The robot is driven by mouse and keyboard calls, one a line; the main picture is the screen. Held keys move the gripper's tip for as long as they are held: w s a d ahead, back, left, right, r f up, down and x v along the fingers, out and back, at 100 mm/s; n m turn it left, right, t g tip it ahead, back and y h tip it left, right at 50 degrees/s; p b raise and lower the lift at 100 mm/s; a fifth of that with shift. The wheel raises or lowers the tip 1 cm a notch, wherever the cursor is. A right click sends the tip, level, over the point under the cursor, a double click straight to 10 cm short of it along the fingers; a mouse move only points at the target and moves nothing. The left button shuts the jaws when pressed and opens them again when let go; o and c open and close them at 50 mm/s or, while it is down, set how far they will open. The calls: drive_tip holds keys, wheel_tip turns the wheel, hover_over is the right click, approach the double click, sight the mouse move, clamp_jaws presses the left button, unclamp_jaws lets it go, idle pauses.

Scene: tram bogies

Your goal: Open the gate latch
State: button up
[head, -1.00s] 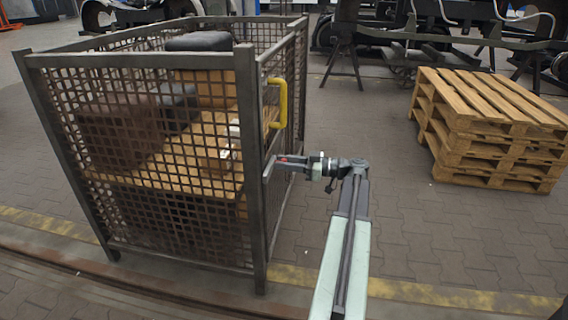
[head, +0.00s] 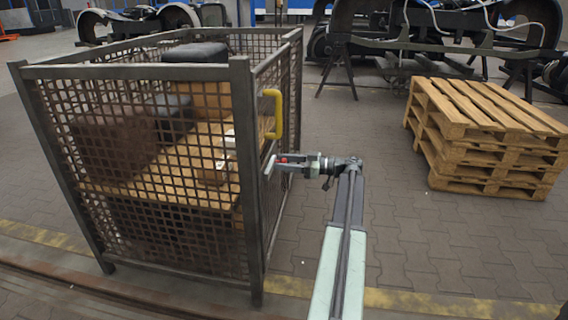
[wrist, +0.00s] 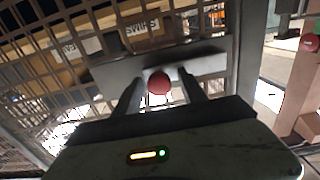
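The gate is the mesh side of a metal cage, with a yellow handle (head: 279,115) near its front post. Below the handle is the latch, a pale grey bar (head: 270,166) with a red knob (head: 283,160). In the wrist view the bar (wrist: 105,72) lies across the mesh, slightly tilted, with the round red knob (wrist: 158,83) at its middle. My gripper (head: 291,161) reaches the latch from the right. In the wrist view its fingers (wrist: 161,78) stand one on each side of the knob, with narrow gaps visible. Whether they touch the bar is unclear.
The mesh cage (head: 243,85) holds boxes and dark parts. A stack of wooden pallets (head: 490,150) stands to the right. Bogie frames on stands (head: 430,45) are behind. Paved floor between cage and pallets is clear. A yellow floor line (head: 420,302) runs in front.

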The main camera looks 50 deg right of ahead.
drive_tip(key=v, duration=0.7)
drive_tip(key=shift+s+d, duration=0.25)
drive_tip(key=shift+s, duration=0.1)
